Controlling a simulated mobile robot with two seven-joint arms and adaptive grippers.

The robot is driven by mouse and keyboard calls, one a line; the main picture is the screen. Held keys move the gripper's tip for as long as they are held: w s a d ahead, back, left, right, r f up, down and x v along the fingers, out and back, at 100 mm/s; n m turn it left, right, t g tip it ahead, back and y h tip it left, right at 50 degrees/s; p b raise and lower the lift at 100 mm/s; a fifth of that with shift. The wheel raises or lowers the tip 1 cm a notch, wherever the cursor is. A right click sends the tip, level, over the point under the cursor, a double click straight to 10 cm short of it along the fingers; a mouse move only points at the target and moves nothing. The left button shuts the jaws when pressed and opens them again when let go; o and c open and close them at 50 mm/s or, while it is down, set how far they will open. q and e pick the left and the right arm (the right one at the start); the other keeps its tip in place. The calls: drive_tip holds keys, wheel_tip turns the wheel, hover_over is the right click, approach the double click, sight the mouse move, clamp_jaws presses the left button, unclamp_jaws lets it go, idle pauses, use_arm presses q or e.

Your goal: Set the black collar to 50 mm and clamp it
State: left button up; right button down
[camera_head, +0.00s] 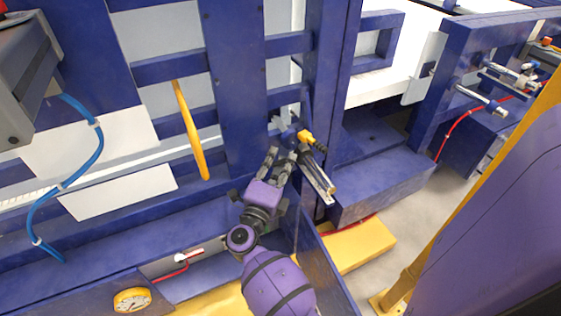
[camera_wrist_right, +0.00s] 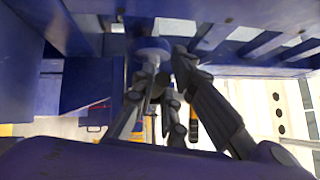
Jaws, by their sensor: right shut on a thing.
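My right gripper (camera_head: 284,148) reaches up from the bottom middle of the head view to a small fitting on the blue frame. Its fingers are shut on a blue round part (camera_wrist_right: 152,47), which shows between the fingertips in the wrist view. Beside the fingertips is a yellow fitting (camera_head: 306,137) with a black ridged end (camera_head: 320,148). A silver rod-like part (camera_head: 316,179) slants down just right of the fingers. I cannot make out for sure which part is the black collar, and no scale reading is legible. My left gripper is not in view.
Blue frame beams (camera_head: 235,85) stand close around the gripper. A yellow bar (camera_head: 190,130) hangs to the left, and a blue hose (camera_head: 88,160) farther left. A round gauge (camera_head: 132,300) is at bottom left. A blue block (camera_head: 380,190) stands right of the gripper.

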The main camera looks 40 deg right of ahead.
drive_tip(key=shift+f, duration=0.1)
drive_tip(key=shift+w+d, duration=0.2)
drive_tip(key=shift+w, duration=0.1)
drive_tip(key=c, duration=1.8)
unclamp_jaws()
drive_tip(key=v, duration=1.2)
